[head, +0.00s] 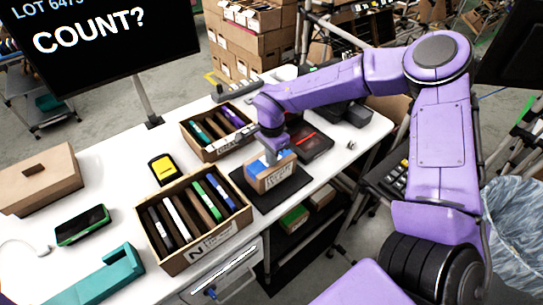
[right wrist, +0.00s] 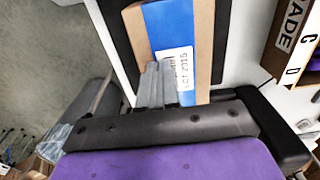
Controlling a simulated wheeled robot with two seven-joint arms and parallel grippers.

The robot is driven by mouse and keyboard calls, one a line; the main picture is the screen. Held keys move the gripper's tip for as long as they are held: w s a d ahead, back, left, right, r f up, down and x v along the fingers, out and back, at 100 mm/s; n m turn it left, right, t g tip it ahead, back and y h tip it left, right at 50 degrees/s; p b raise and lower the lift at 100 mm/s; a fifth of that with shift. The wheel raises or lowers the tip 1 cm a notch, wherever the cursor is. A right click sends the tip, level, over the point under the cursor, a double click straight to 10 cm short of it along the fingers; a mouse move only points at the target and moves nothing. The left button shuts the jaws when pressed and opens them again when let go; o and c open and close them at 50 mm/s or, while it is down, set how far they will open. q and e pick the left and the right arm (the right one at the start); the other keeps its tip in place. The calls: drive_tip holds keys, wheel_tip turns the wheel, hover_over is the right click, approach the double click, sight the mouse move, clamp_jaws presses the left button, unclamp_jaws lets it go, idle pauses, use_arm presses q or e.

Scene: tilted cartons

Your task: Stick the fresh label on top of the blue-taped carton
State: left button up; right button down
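The blue-taped carton (head: 271,178) is a small brown box on a dark mat, with a blue band on top. The band (right wrist: 170,25) fills much of its top in the right wrist view. A white label (right wrist: 181,66) with printed text lies flat at the band. My right gripper (head: 272,158) points down at the carton's top. Its fingers (right wrist: 158,68) are close together at the label's left edge and seem shut on it. Whether the label touches the carton all over cannot be told. My left gripper is not in view.
An open box of upright coloured items (head: 190,262) stands front left of the carton, a similar box (head: 205,153) behind it. A yellow-and-black device (head: 164,169), a green-edged device (head: 83,226) and a teal object (head: 105,280) lie left. A dark tray (head: 312,147) is behind.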

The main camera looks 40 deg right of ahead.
drive_tip(key=c, duration=1.3)
unclamp_jaws()
wheel_tip(320, 180, up, 16)
drive_tip(key=p, duration=0.5)
drive_tip(key=shift+r, duration=0.25)
